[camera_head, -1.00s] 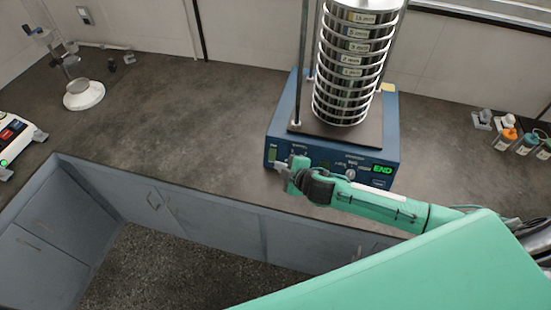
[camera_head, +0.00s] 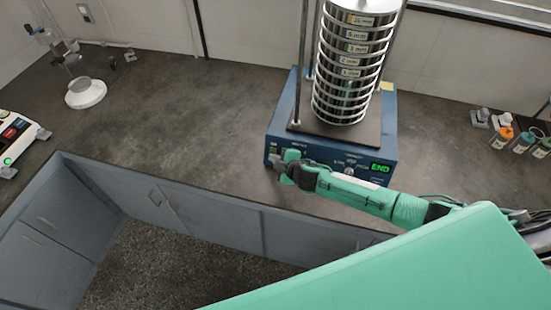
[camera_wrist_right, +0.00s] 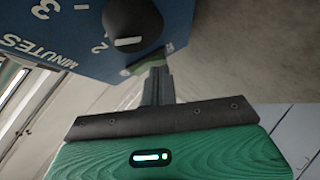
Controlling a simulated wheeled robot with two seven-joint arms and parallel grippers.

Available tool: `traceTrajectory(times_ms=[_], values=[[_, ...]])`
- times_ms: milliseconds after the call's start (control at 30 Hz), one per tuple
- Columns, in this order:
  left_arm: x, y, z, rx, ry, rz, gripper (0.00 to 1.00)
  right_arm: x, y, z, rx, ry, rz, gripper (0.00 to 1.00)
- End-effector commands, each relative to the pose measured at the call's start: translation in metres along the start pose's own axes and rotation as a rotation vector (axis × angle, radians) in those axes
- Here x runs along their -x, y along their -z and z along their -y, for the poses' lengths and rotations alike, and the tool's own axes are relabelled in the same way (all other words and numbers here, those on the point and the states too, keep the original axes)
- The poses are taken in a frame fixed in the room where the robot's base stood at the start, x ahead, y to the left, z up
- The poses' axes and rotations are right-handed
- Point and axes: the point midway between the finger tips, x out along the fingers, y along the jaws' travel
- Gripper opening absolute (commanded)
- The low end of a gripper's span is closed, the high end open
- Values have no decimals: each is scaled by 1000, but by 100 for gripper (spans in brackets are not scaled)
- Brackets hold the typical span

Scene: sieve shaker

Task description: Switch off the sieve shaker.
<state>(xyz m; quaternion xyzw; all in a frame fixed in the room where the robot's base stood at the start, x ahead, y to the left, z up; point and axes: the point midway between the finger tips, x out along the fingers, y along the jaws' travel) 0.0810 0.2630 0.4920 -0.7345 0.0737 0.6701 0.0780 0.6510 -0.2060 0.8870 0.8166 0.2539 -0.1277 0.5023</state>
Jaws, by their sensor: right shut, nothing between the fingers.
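The sieve shaker has a blue base (camera_head: 391,128) carrying a tall stack of silver sieves (camera_head: 345,75) between upright rods. Its front panel has a display reading END in green (camera_head: 380,167). My right gripper (camera_head: 273,161) is shut and empty at the left end of this panel. In the right wrist view its closed fingertips (camera_wrist_right: 157,76) are at the panel's lower edge, by a pale green power switch (camera_wrist_right: 142,62) that they partly hide. I cannot tell whether they touch it. A black minutes dial (camera_wrist_right: 132,20) is beside it. My left gripper is not in view.
A white-based stand (camera_head: 85,93) is at the back left, and a white device with red and blue buttons (camera_head: 14,134) at the left edge. Small bottles (camera_head: 502,138) stand at the right. The dark counter (camera_head: 185,120) left of the shaker is clear.

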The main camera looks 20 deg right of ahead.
Motion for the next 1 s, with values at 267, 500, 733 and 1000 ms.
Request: traceTrajectory(times_ms=[267, 500, 733, 1000], values=[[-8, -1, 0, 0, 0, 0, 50, -2, -2, 3, 9, -10, -1, 0], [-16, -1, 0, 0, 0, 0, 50, -4, -2, 2, 37, -38, -2, 0], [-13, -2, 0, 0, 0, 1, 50, -2, -1, -1, 38, -38, -2, 0], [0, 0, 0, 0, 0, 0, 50, 4, 6, -11, 38, -38, -3, 0]])
